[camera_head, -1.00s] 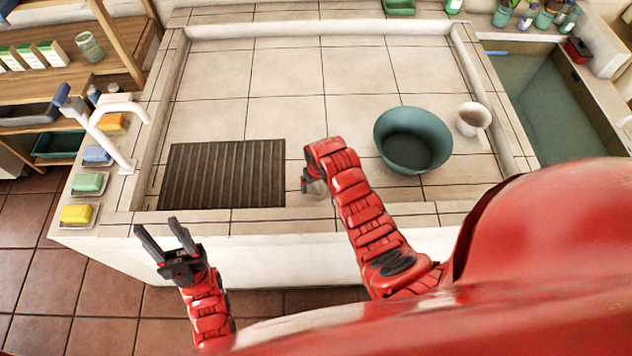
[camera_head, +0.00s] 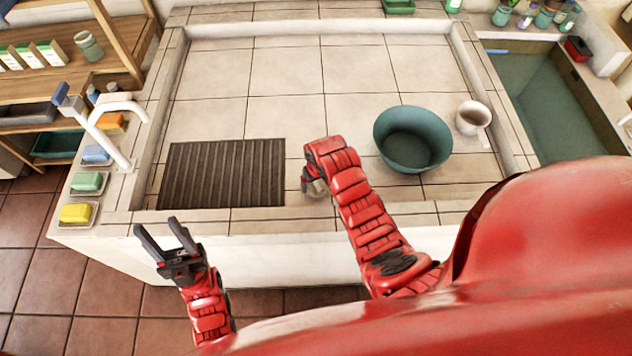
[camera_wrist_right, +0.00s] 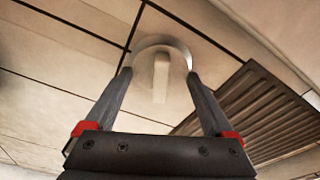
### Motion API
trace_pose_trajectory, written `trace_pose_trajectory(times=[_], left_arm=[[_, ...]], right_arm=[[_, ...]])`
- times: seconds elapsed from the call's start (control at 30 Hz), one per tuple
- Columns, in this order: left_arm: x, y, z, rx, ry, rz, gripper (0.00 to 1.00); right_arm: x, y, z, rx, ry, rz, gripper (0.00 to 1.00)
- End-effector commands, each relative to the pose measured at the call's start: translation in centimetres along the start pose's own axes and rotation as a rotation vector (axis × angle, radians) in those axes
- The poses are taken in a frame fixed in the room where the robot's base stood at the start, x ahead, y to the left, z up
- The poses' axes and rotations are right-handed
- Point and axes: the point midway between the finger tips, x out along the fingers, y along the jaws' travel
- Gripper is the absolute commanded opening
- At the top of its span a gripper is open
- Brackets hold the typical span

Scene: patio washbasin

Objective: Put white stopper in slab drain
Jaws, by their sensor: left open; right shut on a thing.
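The white stopper (camera_wrist_right: 160,78), a pale round disc with a raised bar grip, is between the fingertips of my right gripper (camera_head: 314,188) in the right wrist view. The gripper is shut on it, low over the tiled slab (camera_head: 290,110) just right of the dark ribbed mat. In the head view my right wrist mostly hides the stopper. I cannot see the drain opening in either view; whether the stopper touches the slab is unclear. My left gripper (camera_head: 160,238) is open and empty, in front of the slab's front left edge.
The ribbed mat (camera_head: 222,174) lies at the slab's front left. A teal bowl (camera_head: 413,138) and a white cup (camera_head: 473,117) stand right. A white tap (camera_head: 108,130) and soaps (camera_head: 77,213) line the left rim. The slab's middle is clear.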

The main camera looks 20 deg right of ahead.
Motion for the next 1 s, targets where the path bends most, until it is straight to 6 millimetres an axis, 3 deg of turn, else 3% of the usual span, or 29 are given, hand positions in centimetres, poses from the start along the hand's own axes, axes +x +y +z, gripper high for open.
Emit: trace_pose_trajectory(times=[1.0], left_arm=[[-0.96, 0.05, 0.16, 0.000, 0.000, 0.000, 0.50]], right_arm=[[0.91, -0.03, 0.12, 0.000, 0.000, 0.000, 0.25]])
